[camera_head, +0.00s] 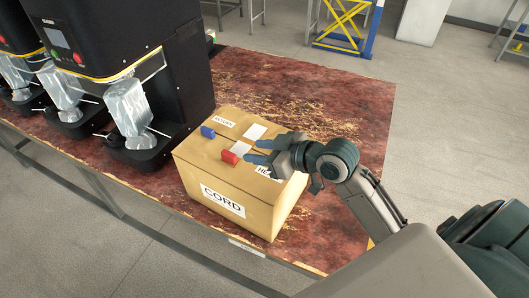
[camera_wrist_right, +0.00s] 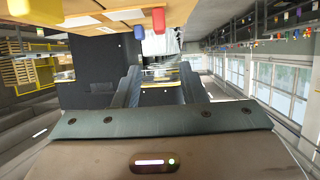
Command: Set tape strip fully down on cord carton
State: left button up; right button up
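The cord carton (camera_head: 189,174) is a closed brown box labelled CORD, standing on the red worktop. My left gripper is out of view.
Black machines (camera_head: 125,45) with silvery bags (camera_head: 129,112) stand in a row left of the carton. The worktop (camera_head: 345,110) is clear behind and right of the carton. A blue and yellow stand (camera_head: 345,25) is on the floor beyond.

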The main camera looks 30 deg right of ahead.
jog(key=shift+v, duration=0.8)
